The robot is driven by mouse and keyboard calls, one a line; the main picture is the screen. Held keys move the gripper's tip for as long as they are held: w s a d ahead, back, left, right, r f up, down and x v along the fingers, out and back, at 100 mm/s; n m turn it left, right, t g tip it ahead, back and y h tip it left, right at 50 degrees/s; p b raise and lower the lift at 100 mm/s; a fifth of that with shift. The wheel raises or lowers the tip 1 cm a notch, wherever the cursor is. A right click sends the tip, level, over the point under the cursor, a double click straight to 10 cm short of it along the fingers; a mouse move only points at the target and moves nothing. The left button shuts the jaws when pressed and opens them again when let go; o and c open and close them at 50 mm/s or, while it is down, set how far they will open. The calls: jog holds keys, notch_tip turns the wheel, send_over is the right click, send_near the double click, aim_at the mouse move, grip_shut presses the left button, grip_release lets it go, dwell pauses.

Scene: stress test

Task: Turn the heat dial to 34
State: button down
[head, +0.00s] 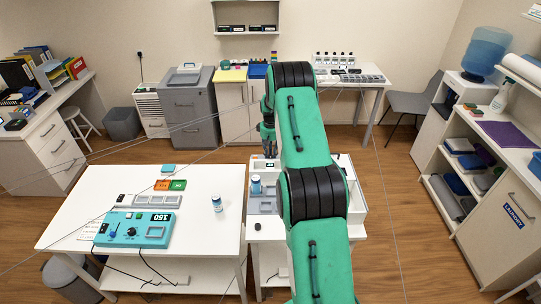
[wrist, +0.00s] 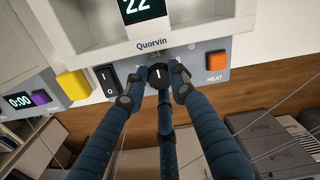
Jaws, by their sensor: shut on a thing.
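The heat dial (wrist: 158,73) is a round black knob with a white mark, on the grey front panel of a white device labelled Quorvin (wrist: 165,43) in the wrist view. My gripper (wrist: 154,84) has dark blue ribbed fingers. Its fingertips are shut on the dial from left and right, with another finger below it. The display (wrist: 140,8) above reads 22 in green, its top cut off. An orange square button (wrist: 216,59) marked HEAT is to the dial's right. In the head view my green arm hides the dial and most of my gripper.
Further left, another panel shows 0:00 (wrist: 18,101) with a purple button. A white table (head: 90,205) with a blue device (head: 135,229) stands left of my arm.

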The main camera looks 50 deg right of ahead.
aim_at(270, 156)
jog(key=c, duration=1.7)
grip_release()
jog(key=shift+r, duration=6.05)
